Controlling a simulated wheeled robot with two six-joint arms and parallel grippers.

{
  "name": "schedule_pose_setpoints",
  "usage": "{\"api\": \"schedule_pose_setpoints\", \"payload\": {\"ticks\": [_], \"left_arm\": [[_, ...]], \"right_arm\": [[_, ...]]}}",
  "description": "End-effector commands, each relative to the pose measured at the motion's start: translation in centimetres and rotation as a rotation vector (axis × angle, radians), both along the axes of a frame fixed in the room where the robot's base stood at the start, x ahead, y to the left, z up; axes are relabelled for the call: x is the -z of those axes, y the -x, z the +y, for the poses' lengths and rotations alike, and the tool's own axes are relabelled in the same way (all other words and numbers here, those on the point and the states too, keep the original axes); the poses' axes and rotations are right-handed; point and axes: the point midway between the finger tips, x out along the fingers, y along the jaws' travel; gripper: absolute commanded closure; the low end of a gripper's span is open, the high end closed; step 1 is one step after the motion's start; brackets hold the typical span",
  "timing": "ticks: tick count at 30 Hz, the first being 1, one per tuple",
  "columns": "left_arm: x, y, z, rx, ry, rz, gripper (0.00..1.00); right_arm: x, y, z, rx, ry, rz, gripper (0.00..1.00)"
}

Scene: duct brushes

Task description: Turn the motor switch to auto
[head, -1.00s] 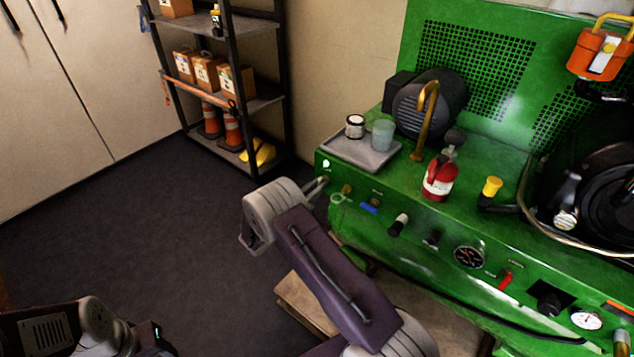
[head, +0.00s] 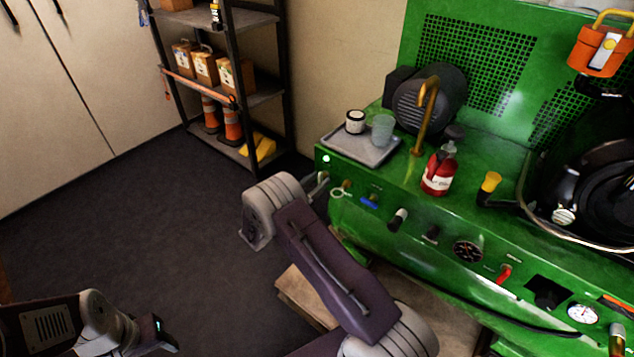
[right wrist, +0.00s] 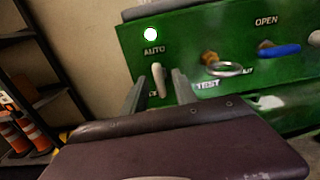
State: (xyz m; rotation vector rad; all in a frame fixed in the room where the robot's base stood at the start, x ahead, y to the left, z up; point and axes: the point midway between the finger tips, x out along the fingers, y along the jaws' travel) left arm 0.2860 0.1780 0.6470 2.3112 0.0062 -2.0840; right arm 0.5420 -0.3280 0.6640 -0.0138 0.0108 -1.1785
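The motor switch (right wrist: 159,80) is a pale, slim lever on the green panel (right wrist: 224,86), under the word AUTO and a lit white lamp (right wrist: 151,34). The lever stands nearly upright, its top leaning slightly left; which end is its pivot I cannot tell. My right gripper (right wrist: 160,90) is open, with one finger on each side of the lever and a visible gap to both. The lettering below the lever is partly hidden by the fingers. In the head view my right gripper (head: 319,188) is at the panel's left end. My left arm is at the bottom left; its fingers do not show.
Right of the switch are a brass ring pull (right wrist: 222,68) and a blue valve handle (right wrist: 280,49) under OPEN. On the bench stand a grey tray (head: 345,150) and a red bottle (head: 438,178). A shelf rack (head: 262,95) stands behind; the floor at left is clear.

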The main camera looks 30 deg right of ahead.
Motion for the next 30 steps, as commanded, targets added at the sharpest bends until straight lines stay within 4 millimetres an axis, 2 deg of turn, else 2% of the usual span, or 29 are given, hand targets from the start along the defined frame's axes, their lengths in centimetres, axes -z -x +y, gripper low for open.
{"api": "schedule_pose_setpoints", "payload": {"ticks": [5,12,16,20,30], "left_arm": [[-0.6,0.0,0.0,0.0,0.0,0.0,0.46],[-1.9,0.0,0.0,0.0,0.0,0.0,0.46],[-2.2,0.0,0.0,0.0,0.0,0.0,0.46],[-2.2,0.0,0.0,0.0,0.0,0.0,0.46],[-2.2,0.0,0.0,0.0,0.0,0.0,0.46]], "right_arm": [[-0.2,0.4,1.3,-0.004,0.001,0.0,0.66],[-0.3,2.4,6.2,-0.005,0.0,0.001,0.66],[-0.1,3.2,7.9,-0.003,0.001,0.0,0.66],[0.0,3.5,8.4,0.0,0.0,-0.001,0.66],[0.0,3.5,8.4,0.0,0.0,0.0,0.66]]}}
